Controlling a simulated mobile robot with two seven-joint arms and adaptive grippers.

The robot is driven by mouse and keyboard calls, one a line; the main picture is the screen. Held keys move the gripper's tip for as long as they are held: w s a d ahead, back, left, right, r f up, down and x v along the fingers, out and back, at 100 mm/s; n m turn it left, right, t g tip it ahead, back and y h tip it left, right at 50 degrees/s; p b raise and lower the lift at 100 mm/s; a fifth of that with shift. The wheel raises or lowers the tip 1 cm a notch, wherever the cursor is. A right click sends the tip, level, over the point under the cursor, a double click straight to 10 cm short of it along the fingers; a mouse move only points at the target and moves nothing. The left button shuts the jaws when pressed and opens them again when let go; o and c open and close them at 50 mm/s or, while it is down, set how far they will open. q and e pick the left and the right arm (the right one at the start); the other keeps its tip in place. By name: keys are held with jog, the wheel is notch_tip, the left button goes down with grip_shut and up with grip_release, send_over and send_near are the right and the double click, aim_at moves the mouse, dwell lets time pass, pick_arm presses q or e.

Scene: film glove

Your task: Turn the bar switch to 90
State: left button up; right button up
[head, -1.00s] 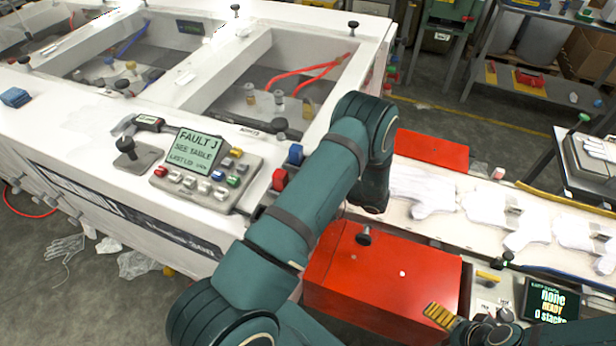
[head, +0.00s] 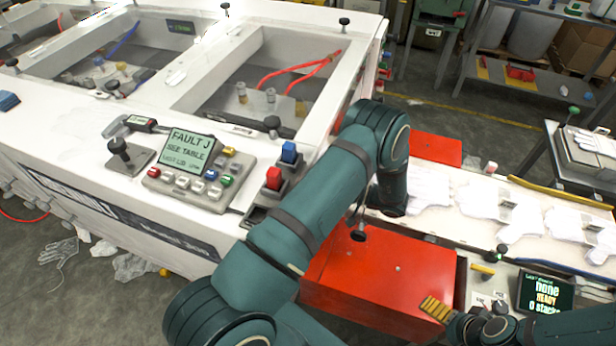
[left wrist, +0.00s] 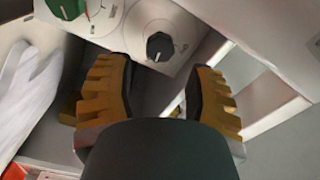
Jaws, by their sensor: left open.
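In the left wrist view, a round black knob (left wrist: 160,46) with a small light mark sits on a white dial plate. It looks like the bar switch, but its scale cannot be read. My left gripper (left wrist: 160,88) is open and empty, its yellow-orange ridged fingers short of the knob, which shows between and beyond them. In the head view my left arm reaches across the middle, and its gripper is hidden. The ridged fingers of my right gripper (head: 436,310) show at the lower right; their gap cannot be made out.
A green knob (left wrist: 66,6) is beside the black one. A white glove (left wrist: 25,92) lies at left in the wrist view. In the head view, a red box (head: 375,285) stands below my left arm, with gloves (head: 505,218) on the belt. A fault display (head: 188,146) stands left.

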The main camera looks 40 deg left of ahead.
pick_arm(q)
jog(key=v, duration=0.5)
jog(key=shift+d, duration=0.15)
jog(key=s+a+n, duration=0.1)
jog(key=a+n, duration=0.3)
jog(key=n, duration=0.1)
jog(key=s+a+n, duration=0.1)
jog(key=a+n, duration=0.3)
jog(key=n, duration=0.1)
jog(key=s+a+n, duration=0.1)
jog(key=a+n, duration=0.3)
jog(key=n, duration=0.1)
jog(key=shift+s+r, duration=0.25)
jog(key=shift+s, duration=0.05)
dwell(0.5)
jog(key=shift+n, duration=0.3)
jog(key=c, duration=0.9)
